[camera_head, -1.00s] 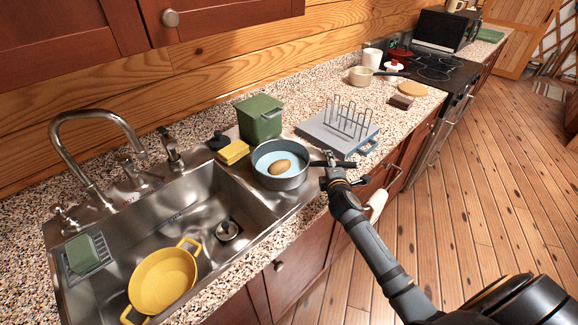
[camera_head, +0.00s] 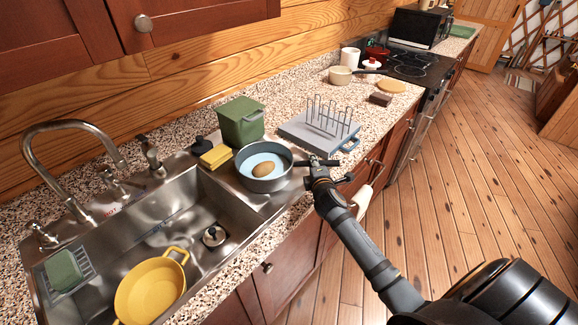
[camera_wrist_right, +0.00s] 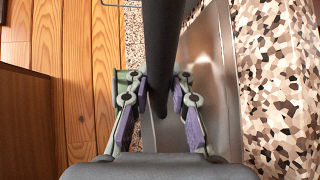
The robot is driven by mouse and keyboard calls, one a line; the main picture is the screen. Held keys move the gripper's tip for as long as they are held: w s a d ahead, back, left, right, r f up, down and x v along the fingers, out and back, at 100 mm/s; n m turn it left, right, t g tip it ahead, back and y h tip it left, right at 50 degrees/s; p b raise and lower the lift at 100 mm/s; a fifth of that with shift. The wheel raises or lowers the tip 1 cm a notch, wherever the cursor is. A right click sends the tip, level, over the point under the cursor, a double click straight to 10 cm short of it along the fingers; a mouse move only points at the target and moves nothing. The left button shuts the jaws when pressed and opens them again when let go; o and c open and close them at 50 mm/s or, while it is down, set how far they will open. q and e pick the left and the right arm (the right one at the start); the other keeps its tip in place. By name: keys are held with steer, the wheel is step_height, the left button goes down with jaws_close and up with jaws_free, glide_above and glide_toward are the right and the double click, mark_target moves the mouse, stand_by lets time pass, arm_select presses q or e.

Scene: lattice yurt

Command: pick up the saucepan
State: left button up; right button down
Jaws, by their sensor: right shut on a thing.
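The saucepan (camera_head: 280,182) is a grey round pan with a pale blue inside and a dark handle. It is at the right edge of the sink, with a brown potato-like thing (camera_head: 264,168) in it. My right gripper (camera_head: 314,164) is shut on the handle, to the right of the pan. In the right wrist view the dark handle (camera_wrist_right: 165,45) runs between the purple-padded fingers (camera_wrist_right: 158,110). I cannot tell whether the pan is clear of the surface under it. My left gripper is not in view.
A green bin (camera_head: 241,122) and a yellow sponge (camera_head: 216,156) stand behind the pan. A grey board with a wire rack (camera_head: 330,117) lies close on its right. The sink (camera_head: 160,226) holds a yellow pan (camera_head: 150,289). A cream pot (camera_head: 340,76) stands farther back.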

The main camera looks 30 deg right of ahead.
steer(key=shift+r, duration=0.15)
steer(key=shift+r, duration=1.55)
steer(key=s+r+p, duration=0.2)
steer(key=s+r, duration=0.3)
steer(key=s, duration=0.2)
steer(key=s+a+r+p, duration=0.1)
steer(key=s+r+p, duration=0.1)
steer(key=s+r, duration=0.2)
steer(key=v, duration=0.3)
steer(key=shift+s+d, duration=0.15)
steer(key=shift+d, duration=0.05)
